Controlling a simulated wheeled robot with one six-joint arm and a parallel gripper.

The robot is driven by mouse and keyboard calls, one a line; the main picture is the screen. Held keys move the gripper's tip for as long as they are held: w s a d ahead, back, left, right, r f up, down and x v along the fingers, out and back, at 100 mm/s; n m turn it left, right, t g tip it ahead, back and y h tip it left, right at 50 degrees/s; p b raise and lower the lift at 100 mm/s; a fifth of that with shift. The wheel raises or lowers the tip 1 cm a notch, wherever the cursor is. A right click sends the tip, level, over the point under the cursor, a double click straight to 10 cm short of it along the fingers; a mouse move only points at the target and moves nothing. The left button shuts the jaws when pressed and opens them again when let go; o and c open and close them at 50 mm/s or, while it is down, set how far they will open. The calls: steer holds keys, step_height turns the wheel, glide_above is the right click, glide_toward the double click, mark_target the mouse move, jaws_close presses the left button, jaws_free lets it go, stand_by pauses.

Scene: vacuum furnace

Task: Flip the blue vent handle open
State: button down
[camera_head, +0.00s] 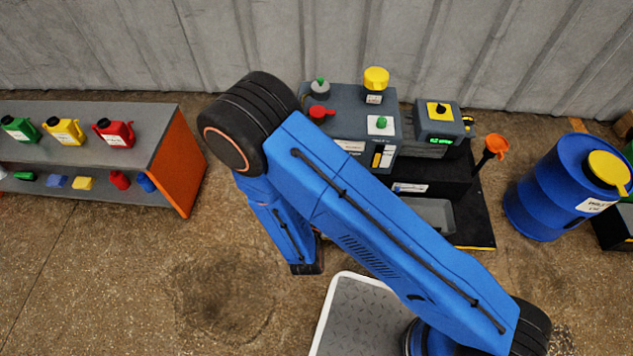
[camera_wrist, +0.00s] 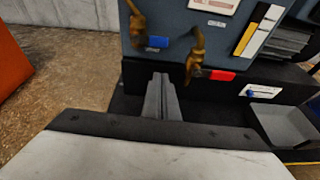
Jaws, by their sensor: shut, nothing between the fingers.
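The blue vent handle (camera_wrist: 157,42) is on a brass valve (camera_wrist: 137,22) on the front of the grey machine, in the upper middle of the wrist view. It points sideways to the right. A second brass valve (camera_wrist: 196,50) to its right carries a red handle (camera_wrist: 221,75). My gripper (camera_wrist: 160,77) is shut and empty, its fingers together below the blue handle in the picture. I see no contact between them. In the head view my arm covers part of the machine (camera_head: 345,118), and both valves and my gripper are hidden.
A black base (camera_wrist: 215,100) with a grey tray (camera_wrist: 285,125) lies below the valves. The floor (camera_head: 90,260) at left is clear.

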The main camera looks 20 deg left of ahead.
steer(key=shift+s+a+f+n, duration=0.25)
steer(key=shift+s+f+n, duration=0.05)
steer(key=shift+s+f, duration=0.3)
steer(key=shift+w, duration=0.15)
steer(key=x, duration=1)
steer(key=shift+a+r, duration=0.1)
steer(key=shift+r, duration=1.95)
